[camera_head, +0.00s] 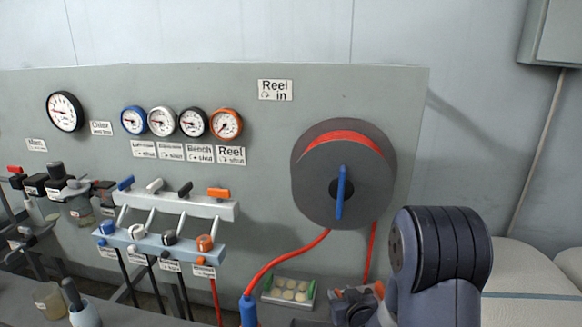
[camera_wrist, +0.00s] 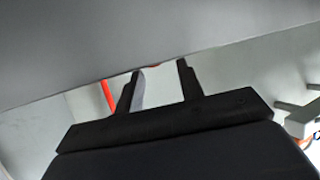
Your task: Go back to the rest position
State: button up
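My gripper (camera_wrist: 160,78) shows in the wrist view with its two dark fingers apart. The space between them looks empty apart from a pale strip beside the left finger, which I cannot identify. A large grey surface fills the top of that view, close to the fingertips. In the head view my arm rises at the lower right, in front of the panel and right of the hose reel (camera_head: 312,180). I cannot clearly make out the gripper's fingers there.
The grey panel (camera_head: 270,135) carries gauges, a blue-handled reel and a valve manifold (camera_head: 180,205) with coloured levers. A red hose (camera_head: 285,258) runs down from the reel to a blue fitting (camera_head: 248,312). A small tray (camera_head: 268,297) of round pieces stands below. Pale sacks (camera_head: 525,268) lie at right.

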aim_at(339, 296)
jog(key=x, duration=0.4)
jog(key=shift+s+f+b, duration=0.15)
jog(key=shift+f+b, duration=0.2)
jog(key=shift+b, duration=0.05)
jog(key=shift+s+f+b, duration=0.1)
jog(key=shift+b, duration=0.2)
jog(key=shift+f, duration=0.1)
jog(key=shift+s, duration=0.1)
